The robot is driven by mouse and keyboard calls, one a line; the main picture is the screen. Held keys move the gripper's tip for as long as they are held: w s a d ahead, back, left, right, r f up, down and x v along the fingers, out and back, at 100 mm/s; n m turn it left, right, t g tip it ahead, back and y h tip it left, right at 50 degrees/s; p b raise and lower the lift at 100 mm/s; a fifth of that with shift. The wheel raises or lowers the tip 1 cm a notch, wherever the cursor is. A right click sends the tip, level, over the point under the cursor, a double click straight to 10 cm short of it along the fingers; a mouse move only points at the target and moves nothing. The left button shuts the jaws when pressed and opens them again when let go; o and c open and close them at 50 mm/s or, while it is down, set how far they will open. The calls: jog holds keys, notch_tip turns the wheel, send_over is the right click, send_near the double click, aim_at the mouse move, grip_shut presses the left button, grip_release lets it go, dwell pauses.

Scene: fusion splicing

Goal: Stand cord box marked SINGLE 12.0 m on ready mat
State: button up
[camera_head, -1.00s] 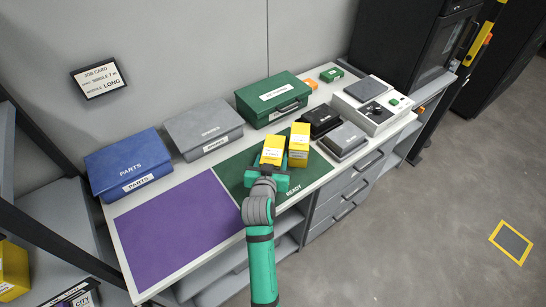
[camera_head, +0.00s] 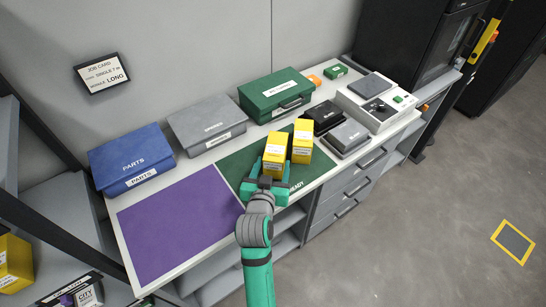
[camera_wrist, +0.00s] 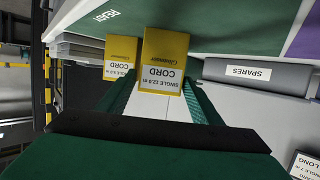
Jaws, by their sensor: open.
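The yellow-and-white cord box marked SINGLE 12.0 m (camera_head: 274,156) stands upright on the green ready mat (camera_head: 237,165). My gripper (camera_head: 266,183) is open at the near side of the 12.0 m box. In the wrist view its green fingers point toward the box, with a visible gap between them.
A purple mat (camera_head: 180,227) lies clear at left. Blue (camera_head: 130,160), grey (camera_head: 207,125) and green (camera_head: 277,95) cases line the back. Black (camera_head: 322,116) and grey (camera_head: 348,137) small units and a white machine (camera_head: 378,106) stand at right.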

jog(key=shift+v, duration=2.4)
